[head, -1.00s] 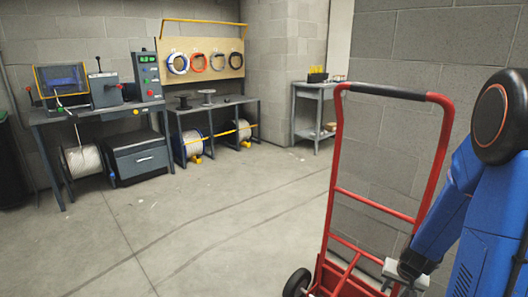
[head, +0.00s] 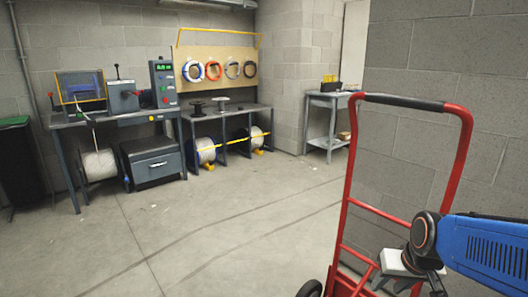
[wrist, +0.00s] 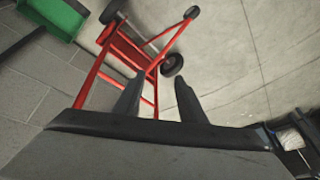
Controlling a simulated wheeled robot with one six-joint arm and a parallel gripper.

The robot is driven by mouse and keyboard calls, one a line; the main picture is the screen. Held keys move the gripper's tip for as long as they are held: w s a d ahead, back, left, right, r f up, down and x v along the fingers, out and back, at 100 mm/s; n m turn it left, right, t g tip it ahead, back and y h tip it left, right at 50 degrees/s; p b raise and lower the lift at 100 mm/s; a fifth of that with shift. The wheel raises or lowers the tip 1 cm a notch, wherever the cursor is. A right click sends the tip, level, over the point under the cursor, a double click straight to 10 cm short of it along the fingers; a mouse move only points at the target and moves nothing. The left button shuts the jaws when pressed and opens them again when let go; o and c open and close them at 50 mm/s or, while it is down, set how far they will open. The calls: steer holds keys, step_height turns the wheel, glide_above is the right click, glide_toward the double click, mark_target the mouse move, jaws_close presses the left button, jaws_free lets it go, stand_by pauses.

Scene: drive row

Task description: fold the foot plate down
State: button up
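A red hand truck (head: 463,160) with a black grip along its top bar stands upright at the right in the head view, by the block wall. Its lower end is cut off by the frame. The foot plate (head: 345,284) seems to be the red part low between the rails, only partly seen; I cannot tell its angle. In the wrist view the truck's red frame (wrist: 88,82) and wheels (wrist: 172,65) lie beyond my fingers. My gripper (wrist: 158,82) is open with nothing between its fingers. In the head view its fingers are hidden or out of frame.
A workbench (head: 115,115) with machines stands at the left, a low rack (head: 232,112) with spools at the back, and a small grey table (head: 328,98) beyond the truck. A dark bin (head: 20,165) is at the far left. The middle floor is clear.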

steer(key=s+a+r+n, duration=0.1)
steer(key=s+a+r, duration=0.2)
steer(key=s+r, duration=0.3)
steer(key=s, duration=0.4)
steer(key=shift+s+r+n, duration=0.25)
steer(key=shift+s+n, duration=0.15)
